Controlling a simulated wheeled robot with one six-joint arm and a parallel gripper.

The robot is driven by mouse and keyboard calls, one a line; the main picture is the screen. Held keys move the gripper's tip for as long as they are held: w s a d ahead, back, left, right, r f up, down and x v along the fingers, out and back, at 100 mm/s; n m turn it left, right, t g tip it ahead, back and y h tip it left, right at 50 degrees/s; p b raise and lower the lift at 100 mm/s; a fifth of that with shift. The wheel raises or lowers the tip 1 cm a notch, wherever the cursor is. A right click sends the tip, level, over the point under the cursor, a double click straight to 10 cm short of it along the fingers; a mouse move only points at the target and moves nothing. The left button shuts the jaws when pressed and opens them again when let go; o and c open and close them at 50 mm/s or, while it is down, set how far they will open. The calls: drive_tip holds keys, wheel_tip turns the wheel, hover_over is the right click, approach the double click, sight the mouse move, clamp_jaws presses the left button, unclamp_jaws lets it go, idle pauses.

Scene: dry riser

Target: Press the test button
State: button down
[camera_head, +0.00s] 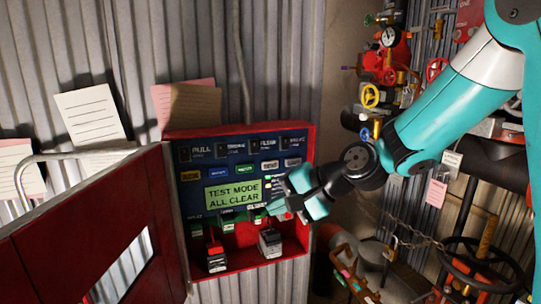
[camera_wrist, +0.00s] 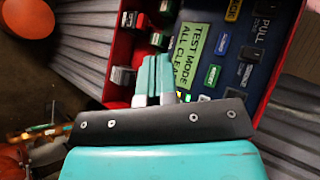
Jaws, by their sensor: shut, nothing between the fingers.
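A blue control panel sits in an open red cabinet (camera_head: 310,150) on the corrugated wall. Its green display (camera_head: 233,194) reads "TEST MODE ALL CLEAR"; it also shows in the wrist view (camera_wrist: 190,52). Above the display runs a row of small buttons, with a yellow one (camera_head: 190,175), a blue one (camera_head: 219,173) and a green one (camera_head: 244,169). Their labels are too small to read surely, so I cannot tell which is the test button. My gripper (camera_head: 277,207) is shut and empty at the panel's lower right, hiding part of it. I cannot tell whether its tips (camera_wrist: 156,60) touch anything.
The red cabinet door (camera_head: 90,240) stands open at the left. Black-and-white switch blocks (camera_head: 270,243) sit on the cabinet's lower ledge.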

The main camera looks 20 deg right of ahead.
drive_tip(key=w+d+r+m+t+p, duration=0.1)
drive_tip(key=w+d+m+t, duration=0.1)
drive_tip(key=w+d+m, duration=0.3)
drive_tip(key=shift+w+t, duration=0.15)
drive_tip(key=shift+t, duration=0.25)
drive_tip(key=shift+w+r, duration=0.1)
drive_tip(key=p, duration=0.2)
approach(262, 170)
drive_tip(key=shift+w+a+f, duration=0.4)
drive_tip(key=shift+a+f, duration=0.05)
drive_tip(key=shift+a, duration=0.2)
drive_tip(key=shift+w+a+f, duration=0.4)
drive_tip(key=shift+a, duration=0.2)
drive_tip(key=shift+w+a+f, duration=0.4)
drive_tip(key=shift+a+f, duration=0.05)
drive_tip(key=shift+a, duration=0.2)
drive_tip(key=shift+w+p, duration=0.4)
drive_tip(key=shift+w, duration=0.5)
idle(0.8)
drive_tip(key=shift+s, duration=0.9)
